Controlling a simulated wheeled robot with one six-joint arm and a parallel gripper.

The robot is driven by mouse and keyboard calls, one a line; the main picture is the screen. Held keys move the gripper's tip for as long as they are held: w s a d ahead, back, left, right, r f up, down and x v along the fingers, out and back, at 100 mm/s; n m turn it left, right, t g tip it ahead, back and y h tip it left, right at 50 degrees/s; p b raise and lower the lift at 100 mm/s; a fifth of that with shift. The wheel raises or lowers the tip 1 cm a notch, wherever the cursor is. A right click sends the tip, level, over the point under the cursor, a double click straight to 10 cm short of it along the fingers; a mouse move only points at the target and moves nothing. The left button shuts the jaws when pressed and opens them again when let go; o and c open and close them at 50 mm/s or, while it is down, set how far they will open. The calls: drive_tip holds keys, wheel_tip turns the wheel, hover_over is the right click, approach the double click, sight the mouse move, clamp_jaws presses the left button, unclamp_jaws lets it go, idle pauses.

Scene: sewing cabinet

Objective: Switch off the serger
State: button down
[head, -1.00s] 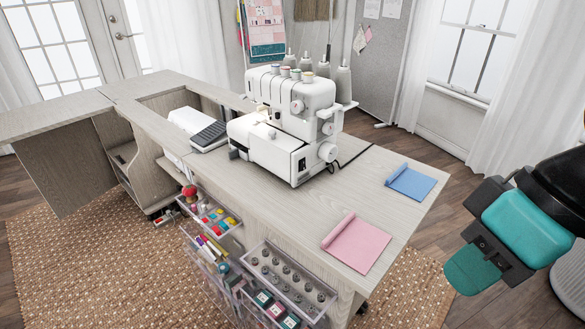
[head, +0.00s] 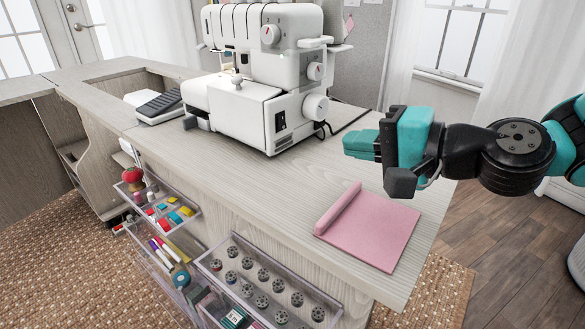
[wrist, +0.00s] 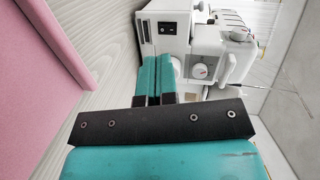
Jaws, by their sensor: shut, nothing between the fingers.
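The white serger (head: 262,95) stands on the wood-grain cabinet top. Its right end faces my gripper and carries a dark power switch (head: 280,121) low on the side, beside a round white handwheel (head: 315,107). In the wrist view the serger (wrist: 203,42) is at the top, with the black rocker switch (wrist: 167,28) on its side panel, beyond the fingertips. My gripper (head: 360,143) is in the air over the cabinet top, to the right of the serger and apart from it. Its teal fingers (wrist: 157,75) are shut together and empty, pointing toward the serger's side.
A foot pedal (head: 158,106) lies left of the serger. Open clear drawers with bobbins (head: 265,285) and thread stick out in front. The surface between serger and cloth is clear.

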sight(283, 128)
drive_tip(key=shift+w+d+f+m+t+b, duration=0.15)
drive_tip(key=shift+w+d+f+m+t, duration=0.2)
drive_tip(key=shift+w+m+t, duration=0.2)
drive_tip(key=shift+w+d+f+m+t+b, duration=0.15)
drive_tip(key=shift+w+d+f+m+t, duration=0.25)
drive_tip(key=shift+m, duration=0.25)
drive_tip(key=shift+w+a+r+p, duration=0.2)
drive_tip(key=shift+w+p, duration=0.05)
drive_tip(key=shift+p, duration=0.1)
drive_tip(key=shift+w+a+r+p, duration=0.15)
drive_tip(key=shift+w+a+p, duration=0.1)
drive_tip(key=shift+p, duration=0.25)
drive_tip(key=p+x, duration=0.4)
drive_tip(key=x, duration=0.2)
drive_tip(key=p+x, duration=0.4)
drive_tip(key=x, duration=0.2)
drive_tip(key=shift+a+f, duration=0.15)
drive_tip(key=shift+f, duration=0.1)
drive_tip(key=shift+w+a+f+p, duration=0.2)
drive_tip(key=shift+w+p, duration=0.05)
drive_tip(key=shift+p, duration=0.05)
drive_tip(key=shift+f+b, duration=0.15)
drive_tip(key=shift+b, duration=0.2)
